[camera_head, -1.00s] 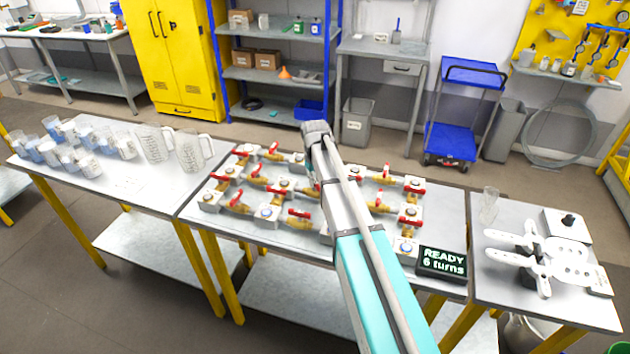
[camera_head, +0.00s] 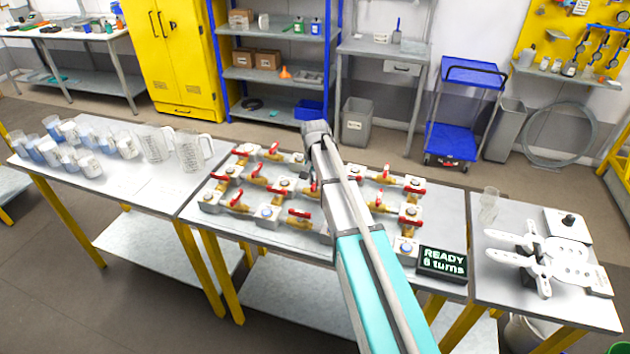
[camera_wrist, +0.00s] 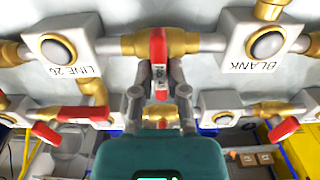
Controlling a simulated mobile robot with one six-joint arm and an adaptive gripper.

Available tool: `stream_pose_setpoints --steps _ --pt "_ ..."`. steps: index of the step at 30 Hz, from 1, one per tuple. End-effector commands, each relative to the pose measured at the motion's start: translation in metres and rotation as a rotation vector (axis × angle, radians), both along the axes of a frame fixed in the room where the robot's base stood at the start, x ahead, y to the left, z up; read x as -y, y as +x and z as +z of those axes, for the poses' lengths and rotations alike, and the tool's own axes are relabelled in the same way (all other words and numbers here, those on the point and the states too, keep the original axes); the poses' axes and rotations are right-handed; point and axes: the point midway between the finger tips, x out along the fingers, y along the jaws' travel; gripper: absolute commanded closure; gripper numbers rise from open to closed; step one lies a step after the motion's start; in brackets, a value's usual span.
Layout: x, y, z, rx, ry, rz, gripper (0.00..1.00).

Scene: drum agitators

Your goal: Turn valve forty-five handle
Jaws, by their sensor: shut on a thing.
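In the wrist view a red lever handle (camera_wrist: 158,50) with a small white tag stands over a brass valve (camera_wrist: 128,45) on a grey pipe. The tag's number is too small to read surely. My gripper (camera_wrist: 157,84) is shut on this red handle, one finger on each side of it. In the head view my arm hides most of the gripper and the held handle. The valve board (camera_head: 260,232) with several red-handled brass valves lies on the middle table.
Blocks marked LINE 26 (camera_wrist: 62,48) and BLANK (camera_wrist: 262,45) flank the held valve. Other red handles (camera_wrist: 82,113) sit close by. A display (camera_head: 442,263) reads READY and a turn count. Beakers and jugs (camera_head: 192,150) stand on the left table.

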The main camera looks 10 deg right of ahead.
Motion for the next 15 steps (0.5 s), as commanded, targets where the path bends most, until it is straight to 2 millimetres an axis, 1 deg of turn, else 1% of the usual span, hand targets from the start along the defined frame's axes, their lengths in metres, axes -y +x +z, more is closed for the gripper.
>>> stream_pose_setpoints --steps 5,15 --pt "0.0004 0.0013 0.0001 0.002 0.000 -0.031 1.00" --pt "0.0004 0.0013 0.0001 0.003 -0.001 -0.035 1.00"
